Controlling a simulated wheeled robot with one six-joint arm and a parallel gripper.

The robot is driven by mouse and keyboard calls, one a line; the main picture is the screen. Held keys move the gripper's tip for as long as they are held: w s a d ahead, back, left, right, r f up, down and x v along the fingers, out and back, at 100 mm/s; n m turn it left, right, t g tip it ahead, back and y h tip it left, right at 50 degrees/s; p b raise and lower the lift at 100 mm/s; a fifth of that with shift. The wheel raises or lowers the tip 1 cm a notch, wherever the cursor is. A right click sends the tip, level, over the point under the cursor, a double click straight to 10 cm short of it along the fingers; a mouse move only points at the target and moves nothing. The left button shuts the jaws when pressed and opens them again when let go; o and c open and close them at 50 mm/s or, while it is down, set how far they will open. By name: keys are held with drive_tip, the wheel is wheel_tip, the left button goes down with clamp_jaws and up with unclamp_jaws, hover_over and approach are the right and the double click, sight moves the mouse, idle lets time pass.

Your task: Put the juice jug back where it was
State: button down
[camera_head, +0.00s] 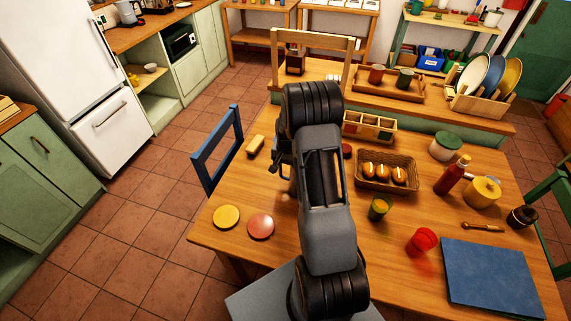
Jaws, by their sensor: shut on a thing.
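I cannot make out a juice jug in the head view; my arm covers the middle of the table. Only a small dark part of my gripper (284,174) shows at the arm's left side, above the wooden table (335,285). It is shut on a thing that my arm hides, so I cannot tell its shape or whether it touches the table.
A yellow disc (226,216) and a pink disc (261,226) lie at left. A bread basket (372,184), green cup (380,207), red cup (422,242), red bottle (452,174), yellow pot (482,192) and blue mat (491,279) stand or lie at right.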

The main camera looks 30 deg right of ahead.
drive_tip(key=shift+f, duration=0.2)
drive_tip(key=shift+c, duration=1.3)
unclamp_jaws()
drive_tip(key=r+b, duration=0.1)
drive_tip(key=r, duration=1)
drive_tip(key=shift+s+d+r+b, duration=0.15)
drive_tip(key=shift+s+r+b, duration=0.05)
drive_tip(key=shift+b, duration=0.15)
drive_tip(key=s+a+r+n+t, duration=0.2)
drive_tip(key=s+a+r+n, duration=0.3)
drive_tip(key=s+a+r, duration=0.55)
drive_tip(key=s+a+r+n+t, duration=0.2)
drive_tip(key=s+a+n, duration=0.2)
drive_tip(key=s+a, duration=0.2)
drive_tip(key=shift+s+a+r, duration=0.25)
drive_tip(key=shift+s+a, duration=0.15)
drive_tip(key=shift+s, duration=1)
